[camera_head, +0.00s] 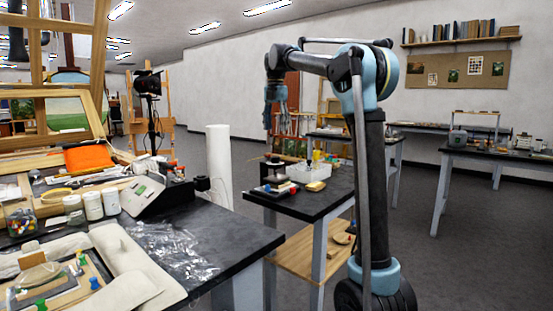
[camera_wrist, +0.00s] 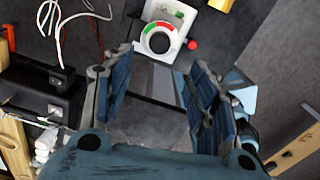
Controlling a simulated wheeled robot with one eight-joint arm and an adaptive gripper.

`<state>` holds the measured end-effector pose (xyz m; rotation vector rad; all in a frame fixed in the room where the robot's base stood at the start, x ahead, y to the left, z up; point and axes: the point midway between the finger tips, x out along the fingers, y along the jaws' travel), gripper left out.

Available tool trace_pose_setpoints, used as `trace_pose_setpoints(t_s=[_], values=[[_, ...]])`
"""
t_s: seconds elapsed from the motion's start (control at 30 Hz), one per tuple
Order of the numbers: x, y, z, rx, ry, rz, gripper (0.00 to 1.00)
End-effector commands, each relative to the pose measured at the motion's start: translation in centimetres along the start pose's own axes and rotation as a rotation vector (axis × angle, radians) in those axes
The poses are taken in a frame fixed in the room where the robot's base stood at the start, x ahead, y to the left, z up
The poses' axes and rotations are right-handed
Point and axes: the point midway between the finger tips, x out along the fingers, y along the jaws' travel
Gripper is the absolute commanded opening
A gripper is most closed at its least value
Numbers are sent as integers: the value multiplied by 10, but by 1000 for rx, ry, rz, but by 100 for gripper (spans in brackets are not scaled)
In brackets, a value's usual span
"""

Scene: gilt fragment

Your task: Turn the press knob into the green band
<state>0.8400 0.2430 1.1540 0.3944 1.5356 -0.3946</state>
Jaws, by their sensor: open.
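The press knob (camera_wrist: 159,42) shows at the top middle of the wrist view. It is a round dark knob with a light ring, on a white panel. A red and green band (camera_wrist: 154,27) curves along its upper side. I cannot make out a pointer on the knob. My gripper (camera_wrist: 160,62) is open and empty, its two blue-grey fingers spread below the knob in the picture and apart from it. In the head view my gripper (camera_head: 277,98) hangs from the raised arm above the middle table. I cannot pick out the knob in the head view.
A red round part (camera_wrist: 192,44) is right of the knob. A black box (camera_wrist: 62,75) with white wires stands left. The middle table (camera_head: 330,200) bears small items and a yellow sponge (camera_head: 316,186). A near workbench (camera_head: 235,238) is cluttered at left.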

Motion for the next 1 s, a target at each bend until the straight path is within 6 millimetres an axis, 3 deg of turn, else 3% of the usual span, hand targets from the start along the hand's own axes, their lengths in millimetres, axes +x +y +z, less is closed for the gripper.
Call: trace_pose_setpoints(t_s=[0.6, 0.8, 1.0], values=[[105, -1, 0, 1, 0, 0, 53], [126, 0, 0, 1, 0, 0, 53], [133, 0, 0, 2, 0, 0, 53]])
